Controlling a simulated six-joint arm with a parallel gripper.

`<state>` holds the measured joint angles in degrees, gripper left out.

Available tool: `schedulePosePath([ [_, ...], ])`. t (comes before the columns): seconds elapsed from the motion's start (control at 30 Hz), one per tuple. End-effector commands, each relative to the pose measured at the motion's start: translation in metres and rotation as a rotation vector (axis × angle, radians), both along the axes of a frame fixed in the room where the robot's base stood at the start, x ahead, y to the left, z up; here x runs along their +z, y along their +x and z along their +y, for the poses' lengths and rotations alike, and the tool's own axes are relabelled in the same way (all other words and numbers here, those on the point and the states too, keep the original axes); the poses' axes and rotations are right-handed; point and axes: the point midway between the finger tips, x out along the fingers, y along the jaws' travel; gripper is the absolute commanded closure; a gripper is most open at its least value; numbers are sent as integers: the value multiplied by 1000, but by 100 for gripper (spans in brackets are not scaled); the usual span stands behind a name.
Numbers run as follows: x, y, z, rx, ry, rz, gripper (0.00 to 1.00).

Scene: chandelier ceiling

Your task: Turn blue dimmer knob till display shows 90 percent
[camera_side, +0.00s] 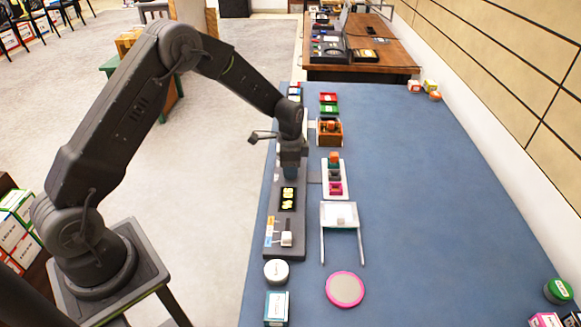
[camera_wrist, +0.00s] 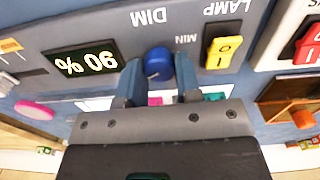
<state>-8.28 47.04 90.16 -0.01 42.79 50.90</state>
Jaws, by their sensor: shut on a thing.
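The blue dimmer knob (camera_wrist: 158,63) sits on a grey panel (camera_wrist: 115,22) beside the printed word DIM, which appears upside down in the wrist view. My gripper (camera_wrist: 160,78) is shut on the knob, with one finger on each side of it. In the side view my gripper (camera_side: 291,172) points down onto the panel and hides the knob. The display (camera_side: 288,198) there shows yellow digits too small to read surely.
A yellow lamp switch (camera_wrist: 222,50) is close to the right of the knob, and a red switch (camera_wrist: 309,45) is farther right. Small boxes and a white stand (camera_side: 340,214) line the panel's right side. The right part of the blue table (camera_side: 430,220) is mostly clear.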

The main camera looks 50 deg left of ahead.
Motion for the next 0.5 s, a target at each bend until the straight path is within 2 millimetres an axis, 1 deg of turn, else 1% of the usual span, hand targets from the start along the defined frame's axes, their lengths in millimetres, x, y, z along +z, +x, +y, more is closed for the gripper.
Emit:
schedulePosePath([
  [0.07,0,-1,1,1,1,2,92],
  [0.1,0,-1,1,1,1,2,65],
  [0.33,0,0,0,1,1,1,43],
  [0.5,0,0,0,1,1,1,43],
])
